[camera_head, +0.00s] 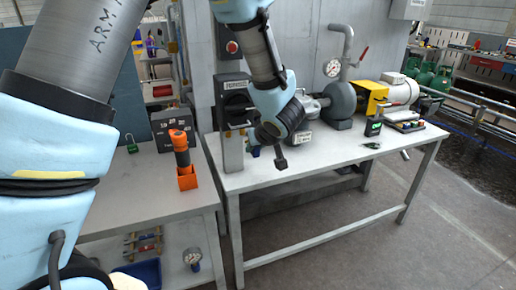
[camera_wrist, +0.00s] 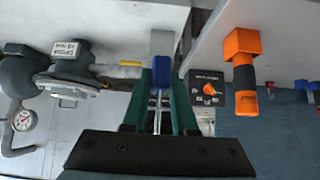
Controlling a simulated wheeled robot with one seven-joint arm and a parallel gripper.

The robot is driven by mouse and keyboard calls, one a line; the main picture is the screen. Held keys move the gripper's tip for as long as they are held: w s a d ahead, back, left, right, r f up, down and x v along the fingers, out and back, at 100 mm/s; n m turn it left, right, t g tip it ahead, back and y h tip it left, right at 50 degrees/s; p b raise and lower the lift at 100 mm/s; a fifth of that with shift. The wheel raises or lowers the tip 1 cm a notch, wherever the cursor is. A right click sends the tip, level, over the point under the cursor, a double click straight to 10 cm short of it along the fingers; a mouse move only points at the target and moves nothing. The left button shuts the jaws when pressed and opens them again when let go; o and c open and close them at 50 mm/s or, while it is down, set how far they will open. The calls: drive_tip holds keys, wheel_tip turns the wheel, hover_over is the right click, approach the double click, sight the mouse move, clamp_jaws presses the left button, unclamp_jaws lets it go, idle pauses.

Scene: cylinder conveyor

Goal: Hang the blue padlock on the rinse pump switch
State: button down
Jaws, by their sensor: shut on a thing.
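My gripper (camera_wrist: 161,100) has green fingers shut on the blue padlock (camera_wrist: 159,76) in the wrist view. A thin metal shackle or bar shows below the padlock body between the fingers. In the head view my gripper is by the front of the grey column, mostly hidden behind my wrist; a small blue patch (camera_head: 254,151) there looks like the padlock. A black switch box (camera_head: 235,100) with a pale label is on the column, just above and left of my wrist. The wrist view shows a dark box with an orange knob (camera_wrist: 208,89); I cannot read which switch either is.
An orange-handled tool in an orange holder (camera_head: 186,178) stands at the left table's edge. A black box (camera_head: 172,130) and a green padlock (camera_head: 131,143) are behind it. A grey pump (camera_head: 340,100) with a gauge stands right of my wrist.

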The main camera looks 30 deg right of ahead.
drive_tip(key=shift+w+d+p, duration=0.2)
drive_tip(key=shift+w+p, duration=0.4)
drive_tip(key=shift+w, duration=0.9)
drive_tip(key=shift+w+d+p, duration=0.15)
drive_tip(key=shift+w+p, duration=0.45)
drive_tip(key=shift+w, duration=0.85)
drive_tip(key=shift+p, duration=0.35)
drive_tip(key=shift+w+d+p, duration=0.1)
drive_tip(key=shift+w+p, duration=0.3)
drive_tip(key=shift+w, duration=0.2)
drive_tip(key=shift+w, duration=0.4)
drive_tip(key=shift+w+d, duration=0.1)
drive_tip(key=shift+w, duration=0.6)
drive_tip(key=shift+w+p, duration=0.3)
drive_tip(key=shift+f, duration=0.25)
drive_tip(key=shift+f+b, duration=0.85)
drive_tip(key=shift+f, duration=0.2)
